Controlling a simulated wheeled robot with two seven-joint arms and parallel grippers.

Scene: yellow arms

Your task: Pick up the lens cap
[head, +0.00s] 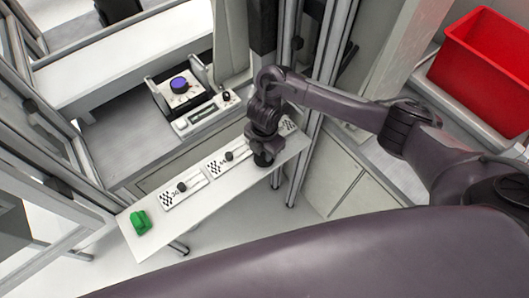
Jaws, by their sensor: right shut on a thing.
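My right gripper (263,150) points down over the right part of a narrow white shelf (160,249). It is shut on a small dark thing that I take to be the lens cap; the dark fingers hide most of it, and I cannot tell whether it touches the shelf. Two white plates with checkered patterns lie to its left, the nearer plate (216,167) and the farther plate (167,199), each with a small black round piece on it. A third plate (287,126) is partly hidden behind the gripper. My left gripper is out of view.
A green block (141,222) sits at the shelf's left end. Behind the shelf stands a fixture with a blue-purple disc (179,85) and a white control box (203,119). Metal posts rise close to my right arm. A red bin (480,65) is at the upper right.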

